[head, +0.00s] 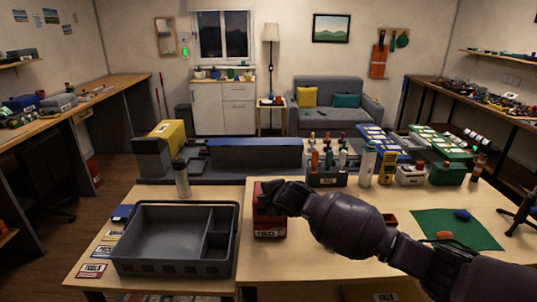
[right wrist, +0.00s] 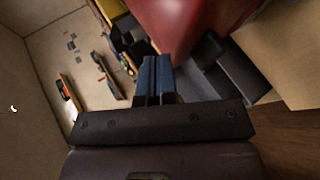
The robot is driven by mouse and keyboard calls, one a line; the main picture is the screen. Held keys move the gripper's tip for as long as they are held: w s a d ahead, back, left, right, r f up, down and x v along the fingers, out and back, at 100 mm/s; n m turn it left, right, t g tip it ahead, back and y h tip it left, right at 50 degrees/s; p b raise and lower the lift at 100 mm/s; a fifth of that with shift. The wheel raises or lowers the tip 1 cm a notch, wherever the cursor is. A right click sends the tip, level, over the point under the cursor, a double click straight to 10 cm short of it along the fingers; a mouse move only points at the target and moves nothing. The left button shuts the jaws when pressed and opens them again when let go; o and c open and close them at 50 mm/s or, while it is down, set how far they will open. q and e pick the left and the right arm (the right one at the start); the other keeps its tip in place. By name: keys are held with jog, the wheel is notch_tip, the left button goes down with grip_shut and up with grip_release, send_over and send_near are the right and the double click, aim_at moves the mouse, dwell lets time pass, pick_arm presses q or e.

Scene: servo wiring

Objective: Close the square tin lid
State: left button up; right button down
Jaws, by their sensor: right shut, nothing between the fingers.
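The red square tin (head: 268,229) stands on the table just right of the grey tray, with a pale label on its front. My right gripper (head: 267,198) is over the tin's top and hides much of it. I cannot tell how far the lid is open. In the right wrist view the shut, empty fingers (right wrist: 156,68) point at a blurred red surface (right wrist: 195,22) very close by, probably the tin or its lid. I cannot tell whether they touch it. My left gripper is not in view.
A grey compartment tray (head: 160,265) lies to the left of the tin. A metal flask (head: 181,180) stands behind the tray, and a bottle rack (head: 327,176) is behind to the right. A green mat (head: 460,232) lies at the right. Bare tabletop lies in front of the tin.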

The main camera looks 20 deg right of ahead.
jog(key=shift+t, duration=0.5)
jog(key=shift+s+a+f, duration=0.1)
jog(key=shift+s+f, duration=0.3)
jog(key=shift+f, duration=0.25)
jog(key=shift+s+a+f, duration=0.15)
jog(key=shift+s+f, duration=0.2)
jog(key=shift+f, duration=0.25)
jog(key=shift+s+a+f, duration=0.1)
jog(key=shift+s+f, duration=0.3)
jog(key=shift+f, duration=0.25)
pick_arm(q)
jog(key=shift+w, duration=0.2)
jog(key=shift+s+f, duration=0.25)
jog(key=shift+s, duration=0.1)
pick_arm(e)
jog(key=shift+s+f, duration=0.1)
jog(key=shift+f, duration=0.1)
notch_tip(320, 180, up, 5)
jog(key=p, duration=0.4)
send_over(263, 212)
jog(key=s, duration=0.3)
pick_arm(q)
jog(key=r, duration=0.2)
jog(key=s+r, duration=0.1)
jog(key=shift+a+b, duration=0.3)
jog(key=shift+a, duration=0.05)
pick_arm(e)
jog(key=f+v, duration=0.1)
jog(key=v, duration=0.8)
jog(key=shift+s, duration=0.35)
